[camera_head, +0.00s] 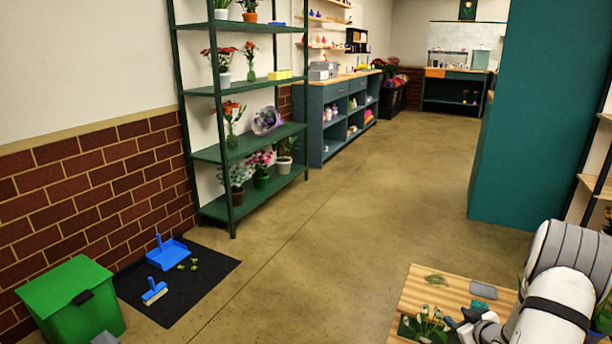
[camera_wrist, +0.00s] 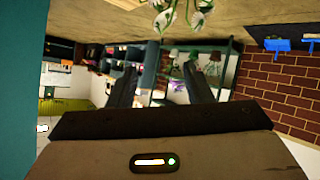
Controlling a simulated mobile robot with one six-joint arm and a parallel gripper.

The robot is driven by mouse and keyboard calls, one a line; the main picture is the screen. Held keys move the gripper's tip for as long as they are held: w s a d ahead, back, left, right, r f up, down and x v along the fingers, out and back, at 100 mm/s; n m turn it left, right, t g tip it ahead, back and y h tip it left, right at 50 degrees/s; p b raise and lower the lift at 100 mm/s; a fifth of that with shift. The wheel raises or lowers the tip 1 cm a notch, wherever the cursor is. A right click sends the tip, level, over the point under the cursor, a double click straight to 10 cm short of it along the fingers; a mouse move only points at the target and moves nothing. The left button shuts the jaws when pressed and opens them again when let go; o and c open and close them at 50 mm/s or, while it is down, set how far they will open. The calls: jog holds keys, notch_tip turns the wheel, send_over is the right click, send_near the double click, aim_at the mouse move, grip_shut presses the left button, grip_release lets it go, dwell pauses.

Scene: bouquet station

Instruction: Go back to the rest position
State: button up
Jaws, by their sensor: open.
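My arm reaches in from the right edge of the head view, over a wooden table (camera_head: 415,290) at the bottom right. My gripper (camera_head: 459,319) is low over this table, its dark fingers beside some white drooping flowers with green leaves (camera_head: 428,326). In the wrist view my gripper (camera_wrist: 160,86) shows two dark fingers spread apart with nothing held between them. That view is upside down, with the floor at the top. White flowers (camera_wrist: 182,14) hang in at its top edge, beyond the fingers and apart from them.
A green shelf (camera_head: 232,155) with potted plants stands by the brick wall. A green bin (camera_head: 70,292), blue dustpan (camera_head: 168,252) and brush (camera_head: 154,291) are at the left, the latter two on a dark mat (camera_head: 205,285). A teal partition (camera_head: 530,120) rises behind my arm. The middle floor is clear.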

jog(key=s+a+r+m+g+h+p, duration=0.1)
jog(key=a+r+p, duration=0.3)
jog(key=r, duration=0.6)
jog(key=s+a+r+m+g+h+p, duration=0.15)
jog(key=a+r+p, duration=0.25)
jog(key=r, duration=0.6)
jog(key=a+r+g+h+p, duration=0.15)
jog(key=a+r+p, duration=0.25)
jog(key=r, duration=0.7)
jog(key=s+a+r+m+g+y+p, duration=0.1)
jog(key=s+a+r+g+y+p, duration=0.2)
jog(key=s+a+r+p, duration=0.9)
jog(key=s+a+r+g, duration=0.1)
jog(key=s+a+r, duration=0.2)
jog(key=s, duration=0.3)
jog(key=s+a+r+g, duration=0.1)
jog(key=s+a+r, duration=0.2)
jog(key=s+a, duration=0.2)
jog(key=shift+s+a+r+m+g, duration=0.3)
jog(key=shift+s+a+r+m, duration=0.1)
jog(key=shift+a, duration=0.1)
jog(key=shift+c, duration=0.3)
